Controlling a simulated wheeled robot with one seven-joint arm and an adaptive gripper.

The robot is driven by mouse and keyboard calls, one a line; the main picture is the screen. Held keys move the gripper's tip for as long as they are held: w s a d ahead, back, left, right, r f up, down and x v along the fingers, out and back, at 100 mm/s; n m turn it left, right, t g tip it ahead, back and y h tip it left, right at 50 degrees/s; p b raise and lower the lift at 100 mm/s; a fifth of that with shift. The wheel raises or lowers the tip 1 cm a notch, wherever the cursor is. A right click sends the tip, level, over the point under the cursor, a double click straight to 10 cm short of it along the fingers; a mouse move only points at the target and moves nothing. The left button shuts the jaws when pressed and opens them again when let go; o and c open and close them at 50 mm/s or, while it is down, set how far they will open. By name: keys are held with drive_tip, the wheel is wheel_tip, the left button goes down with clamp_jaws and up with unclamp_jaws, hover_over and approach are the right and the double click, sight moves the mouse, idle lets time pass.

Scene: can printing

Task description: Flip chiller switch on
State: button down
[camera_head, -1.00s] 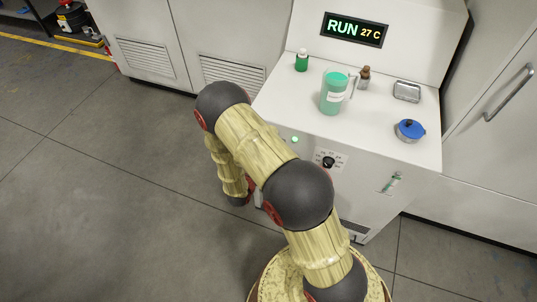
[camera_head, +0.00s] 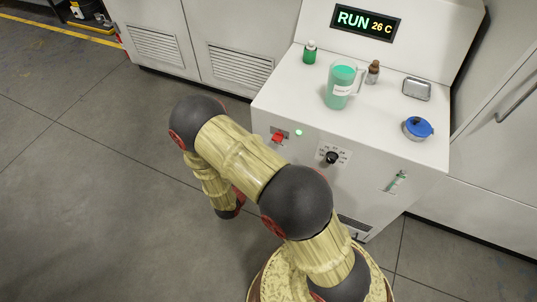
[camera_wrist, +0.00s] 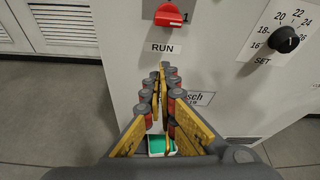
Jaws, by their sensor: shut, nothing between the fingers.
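The chiller's red rotary switch (camera_head: 278,138) is on the upper left of the white front panel, with a lit green lamp (camera_head: 298,133) beside it. In the wrist view, the red switch (camera_wrist: 169,15) sits above the printed word RUN, and a "1" shows at its right side. The display (camera_head: 366,22) reads RUN 26 C. My gripper (camera_wrist: 168,72) is shut and empty, its fingertips below the RUN label in the picture and apart from the switch. In the head view, my arm hides the gripper's fingers.
A black set knob (camera_head: 332,157) is right of the switch. A green jug (camera_head: 340,86), a green bottle (camera_head: 310,52), a brown bottle (camera_head: 373,72), a metal tin (camera_head: 417,88) and a blue-lidded pot (camera_head: 417,128) stand on top. The floor at left is clear.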

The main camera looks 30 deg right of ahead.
drive_tip(key=shift+v, duration=0.95)
drive_tip(key=shift+f, duration=0.15)
drive_tip(key=s+d+m+g+h, duration=0.1)
drive_tip(key=s+d+m+g, duration=0.3)
drive_tip(key=s, duration=0.5)
drive_tip(key=s+a+r+m+g+y, duration=0.2)
drive_tip(key=s+r+m+g, duration=0.45)
drive_tip(key=r+m, duration=0.25)
drive_tip(key=s+a+r+m+t+y, duration=0.1)
drive_tip(key=s+a+r+m+y, duration=0.1)
drive_tip(key=a+r+m+y, duration=0.55)
drive_tip(key=s+a+r+m+t+y, duration=0.2)
drive_tip(key=a+r+m, duration=0.15)
drive_tip(key=r, duration=0.65)
wheel_tip(320, 180, up, 14)
drive_tip(key=s+d+m+t, duration=0.1)
drive_tip(key=d+m+t, duration=0.1)
drive_tip(key=t, duration=0.3)
drive_tip(key=shift+d+m+y, duration=0.2)
drive_tip(key=shift+m+y, duration=0.2)
drive_tip(key=shift+y, duration=0.05)
drive_tip(key=shift+s, duration=0.15)
